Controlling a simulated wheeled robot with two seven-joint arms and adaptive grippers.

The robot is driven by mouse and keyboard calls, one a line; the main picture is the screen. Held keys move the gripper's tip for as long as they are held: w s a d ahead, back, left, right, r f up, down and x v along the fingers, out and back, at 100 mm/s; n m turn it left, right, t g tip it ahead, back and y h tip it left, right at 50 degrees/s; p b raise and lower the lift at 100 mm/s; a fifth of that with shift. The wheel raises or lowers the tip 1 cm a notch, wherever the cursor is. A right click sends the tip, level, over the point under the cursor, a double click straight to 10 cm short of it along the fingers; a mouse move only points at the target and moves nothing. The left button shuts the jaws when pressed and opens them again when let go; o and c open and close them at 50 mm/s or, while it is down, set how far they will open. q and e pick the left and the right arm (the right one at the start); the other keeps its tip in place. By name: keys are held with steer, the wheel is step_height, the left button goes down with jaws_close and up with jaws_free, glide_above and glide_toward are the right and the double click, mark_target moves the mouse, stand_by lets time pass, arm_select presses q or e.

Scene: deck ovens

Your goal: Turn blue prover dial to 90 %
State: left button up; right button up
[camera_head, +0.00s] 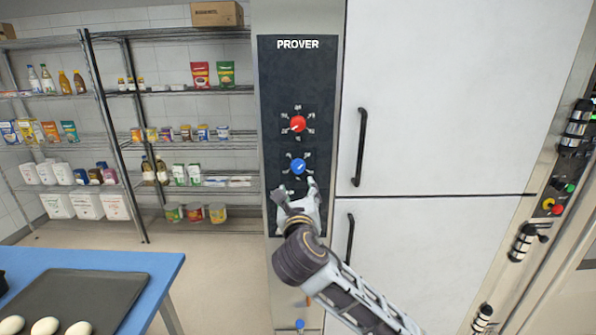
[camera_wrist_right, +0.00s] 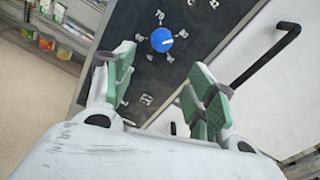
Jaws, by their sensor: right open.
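The blue prover dial (camera_head: 298,166) is a round knob on the dark PROVER panel (camera_head: 270,100), below a red dial (camera_head: 298,123). It has a white pointer mark and a ring of small printed marks. In the right wrist view the blue dial (camera_wrist_right: 162,40) shows ahead of the fingers, with its pointer mark toward the right. My right gripper (camera_head: 297,187) is just below the dial, apart from it. In the right wrist view its green-padded fingers (camera_wrist_right: 163,88) are spread and nothing is between them. My left gripper is not in view.
White prover doors with black handles (camera_head: 361,147) stand right of the panel; one handle (camera_wrist_right: 262,58) is near the right finger. Wire shelves (camera_head: 190,140) with groceries stand left. A blue table (camera_head: 160,262) with a dark tray of dough is at lower left.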

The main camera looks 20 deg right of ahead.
mark_target(298, 169)
steer(key=shift+r, duration=0.25)
steer(key=shift+w, duration=0.15)
steer(key=shift+p+x, duration=0.4)
steer(key=shift+x, duration=6.35)
steer(key=c, duration=1)
